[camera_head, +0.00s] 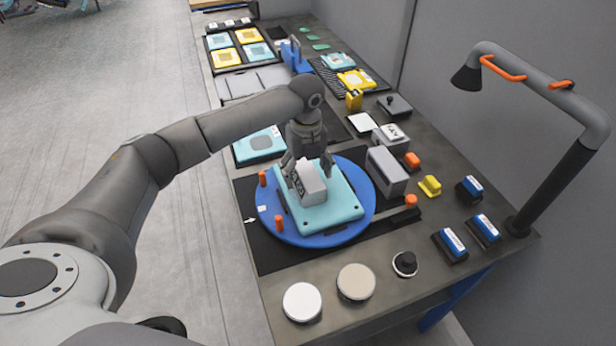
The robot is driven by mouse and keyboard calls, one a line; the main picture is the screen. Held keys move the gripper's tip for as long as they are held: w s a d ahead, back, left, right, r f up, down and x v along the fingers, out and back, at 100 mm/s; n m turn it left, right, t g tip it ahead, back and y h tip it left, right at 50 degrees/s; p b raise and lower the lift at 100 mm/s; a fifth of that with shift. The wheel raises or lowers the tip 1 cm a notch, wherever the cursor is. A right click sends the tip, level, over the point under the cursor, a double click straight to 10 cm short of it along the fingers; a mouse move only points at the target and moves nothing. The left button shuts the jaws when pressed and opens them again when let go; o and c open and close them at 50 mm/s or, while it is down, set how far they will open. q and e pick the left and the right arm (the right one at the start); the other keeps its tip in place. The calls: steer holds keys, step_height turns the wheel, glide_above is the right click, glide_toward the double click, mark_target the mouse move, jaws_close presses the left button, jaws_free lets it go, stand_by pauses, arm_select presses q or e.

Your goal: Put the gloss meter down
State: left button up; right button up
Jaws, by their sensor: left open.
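The gloss meter, which I take to be the small white and grey box (313,187), rests on a teal square plate (345,204). The plate lies on the round blue turntable (367,186) near the middle of the bench. My left gripper (308,166) points down right over the box, its fingers open on either side of it. Whether a finger touches the box I cannot tell. The fingers hide part of the box's far side. My right gripper is not in view.
Small orange posts (279,223) stand on the turntable's left side. A grey block (386,171) stands close at its right. White and beige discs (302,301) lie in front. A grey lamp-like arm (545,90) rises at the right. Trays with yellow and teal plates (225,58) are at the back.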

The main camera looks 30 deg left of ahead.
arm_select(q)
steer(key=shift+s+f, duration=0.2)
steer(key=shift+f, duration=1)
steer(key=c, duration=1.3)
steer(key=shift+w, duration=0.1)
steer(key=shift+c, duration=0.8)
steer(key=shift+r, duration=0.15)
